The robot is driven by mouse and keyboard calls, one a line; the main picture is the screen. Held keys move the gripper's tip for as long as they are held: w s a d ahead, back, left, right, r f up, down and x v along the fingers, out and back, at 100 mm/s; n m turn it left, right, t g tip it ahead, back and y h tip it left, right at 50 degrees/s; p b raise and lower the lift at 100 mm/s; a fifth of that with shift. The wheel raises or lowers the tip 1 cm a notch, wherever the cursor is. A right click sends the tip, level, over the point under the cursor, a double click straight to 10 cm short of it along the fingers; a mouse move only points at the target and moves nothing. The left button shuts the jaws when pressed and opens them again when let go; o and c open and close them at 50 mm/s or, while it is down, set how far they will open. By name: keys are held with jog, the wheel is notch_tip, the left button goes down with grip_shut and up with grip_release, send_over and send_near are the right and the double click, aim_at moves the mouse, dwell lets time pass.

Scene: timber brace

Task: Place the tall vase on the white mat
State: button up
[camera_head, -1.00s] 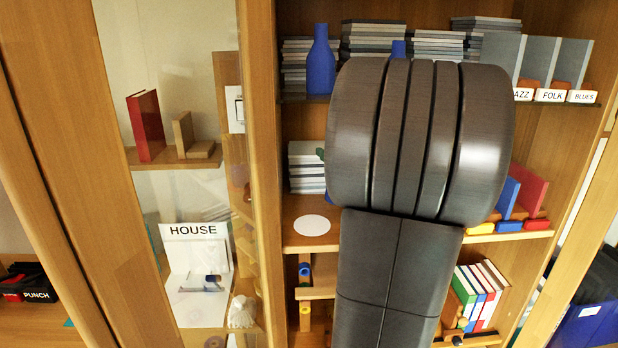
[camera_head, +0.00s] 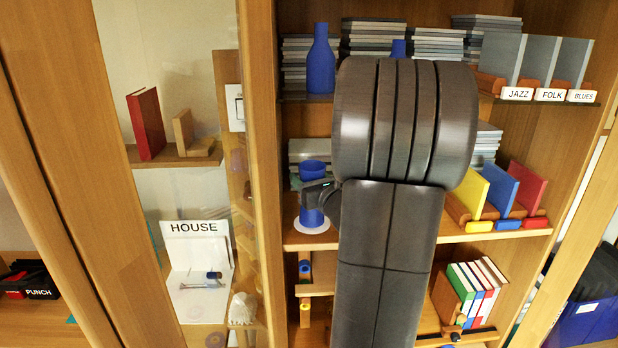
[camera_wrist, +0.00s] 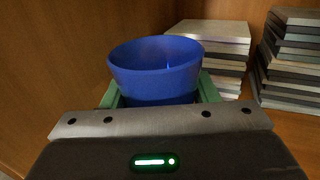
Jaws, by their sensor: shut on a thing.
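The blue vase (camera_head: 312,171) has a wide flared rim and stands upright over the white mat (camera_head: 323,230) on the middle shelf. My gripper (camera_head: 314,190) is shut on it around its middle. The vase covers much of the round mat, and its lower end looks at or very near the mat; I cannot tell whether it touches. In the wrist view the vase's open rim (camera_wrist: 155,55) shows between the green fingers, and its lower part is hidden by my gripper.
Stacked cases (camera_wrist: 213,45) lie behind the vase. A blue bottle (camera_head: 321,65) stands on the shelf above. Yellow, blue and red upright panels (camera_head: 500,190) stand to the right. A wooden cabinet upright (camera_head: 258,170) is close on the left.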

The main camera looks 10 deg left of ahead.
jog(key=shift+f, duration=0.15)
jog(key=o, duration=1.3)
jog(key=shift+r, duration=0.2)
jog(key=b+v, duration=0.2)
jog(key=v, duration=1)
